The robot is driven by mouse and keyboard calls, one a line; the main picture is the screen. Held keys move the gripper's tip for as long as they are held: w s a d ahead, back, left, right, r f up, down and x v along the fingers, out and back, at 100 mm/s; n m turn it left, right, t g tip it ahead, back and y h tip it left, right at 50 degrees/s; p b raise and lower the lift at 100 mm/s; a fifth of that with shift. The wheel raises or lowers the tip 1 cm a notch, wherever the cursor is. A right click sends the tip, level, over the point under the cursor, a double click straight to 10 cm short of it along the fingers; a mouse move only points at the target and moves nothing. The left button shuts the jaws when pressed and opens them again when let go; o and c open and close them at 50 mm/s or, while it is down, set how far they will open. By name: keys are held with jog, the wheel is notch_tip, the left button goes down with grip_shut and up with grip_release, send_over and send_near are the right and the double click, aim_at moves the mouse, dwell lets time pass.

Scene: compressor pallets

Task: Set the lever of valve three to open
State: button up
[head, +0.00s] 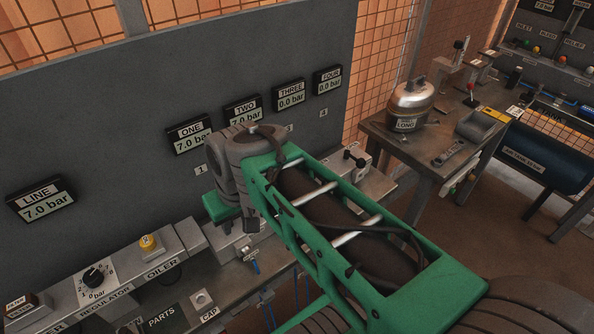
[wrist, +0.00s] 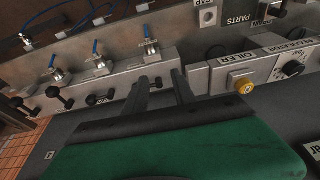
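My gripper (wrist: 161,80) shows two dark fingers apart with nothing held, pointing at the valve row near the oiler end. A dark knob shows between the fingertips; I cannot tell whether they touch it. Counting from the oiler, the valve three lever (wrist: 60,97) is a black knobbed lever in the left part of the wrist view. It is angled differently from the valve two lever (wrist: 97,99) and similarly to the valve four lever (wrist: 20,104). In the head view my arm hides valve three; its gauge (head: 290,97) reads 0.0 bar.
Gauges ONE (head: 189,139) and TWO (head: 243,110) read 7.0 bar; FOUR (head: 328,80) reads 0.0 bar. Blue-handled outlet valves (wrist: 99,60) line the manifold's front. The oiler (wrist: 240,80) and regulator stand beside the row. A grey panel (head: 110,110) rises behind.

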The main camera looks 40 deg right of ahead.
jog(key=w+d+r+g+y, duration=0.1)
jog(key=w+d, duration=0.5)
jog(key=d, duration=0.4)
jog(key=w+d+g+y, duration=0.1)
jog(key=w+d, duration=0.5)
jog(key=d, duration=0.4)
jog(key=s+d+f+g, duration=0.1)
jog(key=d+f, duration=0.1)
jog(key=d, duration=0.4)
jog(key=s+d+f, duration=0.1)
jog(key=s+d, duration=0.1)
jog(key=d, duration=0.4)
jog(key=f+b, duration=0.1)
jog(key=f, duration=0.1)
jog(key=f+b, duration=0.3)
jog(key=f, duration=0.2)
jog(key=shift+a, duration=0.4)
jog(key=shift+a+f+b, duration=0.15)
jog(key=shift+f+b, duration=0.3)
jog(key=shift+b, duration=0.05)
jog(key=shift+c, duration=0.2)
grip_shut()
